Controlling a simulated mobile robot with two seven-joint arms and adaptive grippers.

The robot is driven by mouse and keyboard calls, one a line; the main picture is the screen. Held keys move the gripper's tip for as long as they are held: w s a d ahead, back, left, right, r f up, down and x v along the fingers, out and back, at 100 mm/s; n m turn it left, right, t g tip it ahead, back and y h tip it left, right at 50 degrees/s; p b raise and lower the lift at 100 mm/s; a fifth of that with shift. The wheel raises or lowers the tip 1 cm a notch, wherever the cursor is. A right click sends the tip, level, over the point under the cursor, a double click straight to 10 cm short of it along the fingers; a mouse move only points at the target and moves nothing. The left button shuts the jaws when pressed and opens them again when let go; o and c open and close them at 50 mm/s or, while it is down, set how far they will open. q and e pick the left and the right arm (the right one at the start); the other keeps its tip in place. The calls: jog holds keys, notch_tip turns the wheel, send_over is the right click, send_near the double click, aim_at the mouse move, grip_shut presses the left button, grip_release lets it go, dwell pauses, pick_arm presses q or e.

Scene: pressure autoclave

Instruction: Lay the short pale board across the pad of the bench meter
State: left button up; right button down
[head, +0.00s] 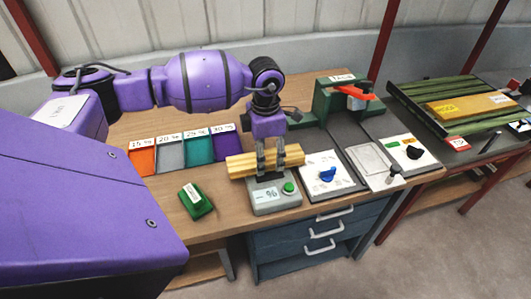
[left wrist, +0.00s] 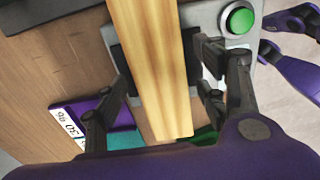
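The short pale board (head: 240,167) lies level across the top of the grey bench meter (head: 278,204), with both ends reaching past its sides. In the left wrist view the board (left wrist: 150,60) crosses the dark pad (left wrist: 120,50), whose edges show on both sides of it. The meter has a small display and a green button (head: 289,188). My left gripper (head: 271,172) points down over the board. Its fingers (left wrist: 162,75) stand on either side of the board, with visible gaps, so it looks open. Contact under the board is hidden.
A green block (head: 197,201) sits left of the meter. Orange, grey, teal and purple labelled bays (head: 185,150) lie behind it. A panel with a blue knob (head: 327,175) is close on the right. A green press (head: 340,98) stands behind. Bare wood lies front left.

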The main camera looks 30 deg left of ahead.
aim_at(265, 157)
pick_arm(q)
jog(key=shift+r, duration=0.1)
notch_tip(265, 157, up, 12)
dwell(0.6)
jog(key=shift+r, duration=0.1)
